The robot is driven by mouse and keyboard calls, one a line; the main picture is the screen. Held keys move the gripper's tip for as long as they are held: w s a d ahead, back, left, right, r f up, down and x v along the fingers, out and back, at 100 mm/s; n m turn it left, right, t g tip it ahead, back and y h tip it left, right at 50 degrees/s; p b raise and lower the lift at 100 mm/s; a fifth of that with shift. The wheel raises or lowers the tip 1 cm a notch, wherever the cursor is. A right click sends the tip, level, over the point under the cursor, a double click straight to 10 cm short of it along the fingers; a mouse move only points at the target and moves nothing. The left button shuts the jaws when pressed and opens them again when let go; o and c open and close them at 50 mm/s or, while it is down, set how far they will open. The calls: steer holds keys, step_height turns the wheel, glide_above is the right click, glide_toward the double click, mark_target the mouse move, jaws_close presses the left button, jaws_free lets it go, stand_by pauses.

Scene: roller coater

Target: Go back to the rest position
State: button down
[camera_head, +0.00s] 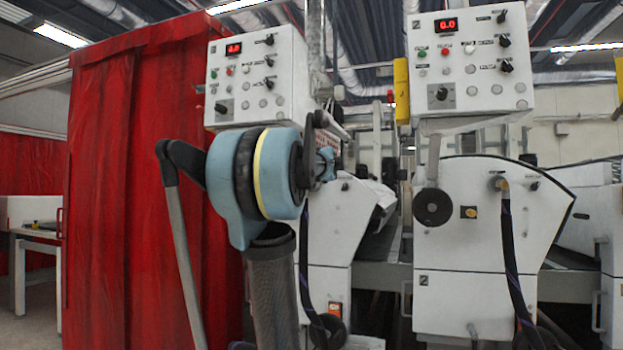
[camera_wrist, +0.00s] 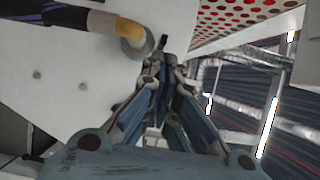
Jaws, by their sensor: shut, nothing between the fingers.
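My gripper (camera_wrist: 163,68) is in the middle of the wrist view, its blue-grey fingers closed together with nothing between them. Its tips appear close to a grey round fitting (camera_wrist: 136,42) on a white machine panel (camera_wrist: 60,75); I cannot tell whether they touch. A dark hose with a yellow end (camera_wrist: 128,28) joins that fitting. In the head view my arm is raised and bent in front of the left machine (camera_head: 330,225). Only a small blue part of my gripper (camera_head: 326,163) shows there, beyond the large blue joint.
Two white control boxes (camera_head: 256,80) and (camera_head: 470,65) with red displays stand above the machines. The right machine (camera_head: 470,265) has a black handwheel (camera_head: 432,207) and a dark hose (camera_head: 512,260). A red curtain (camera_head: 130,180) hangs at left. A perforated red-and-white panel (camera_wrist: 235,18) is near my gripper.

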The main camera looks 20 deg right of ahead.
steer(key=s+a+f+n+g+y, duration=0.1)
steer(key=s+a+f+n+y, duration=0.2)
steer(key=a+f, duration=0.5)
steer(key=s+a+f+n+g+y, duration=0.15)
steer(key=a+f+n+y, duration=0.3)
steer(key=a, duration=0.55)
steer(key=s+a+f+n+g+y, duration=0.1)
steer(key=s+a+f+n+g, duration=0.15)
steer(key=s+a+f, duration=0.4)
steer(key=s+a+f+n+g, duration=0.1)
steer(key=s+a+f+n, duration=0.25)
steer(key=f, duration=0.55)
steer(key=s+a+f+n+g, duration=0.2)
steer(key=s+f+g, duration=0.1)
steer(key=s+f, duration=0.4)
steer(key=s+a+f+n+g, duration=0.2)
steer(key=s+f+n, duration=0.15)
steer(key=f, duration=0.55)
steer(key=s+d+f+n+g+h, duration=0.1)
steer(key=s+d+f+g+h, duration=0.1)
steer(key=s+f, duration=0.5)
steer(key=s+d+f+n+g+h, duration=0.1)
steer(key=s+d+f+g+h, duration=0.1)
steer(key=s+f, duration=0.6)
steer(key=shift+w+f, duration=0.15)
steer(key=shift+w, duration=0.25)
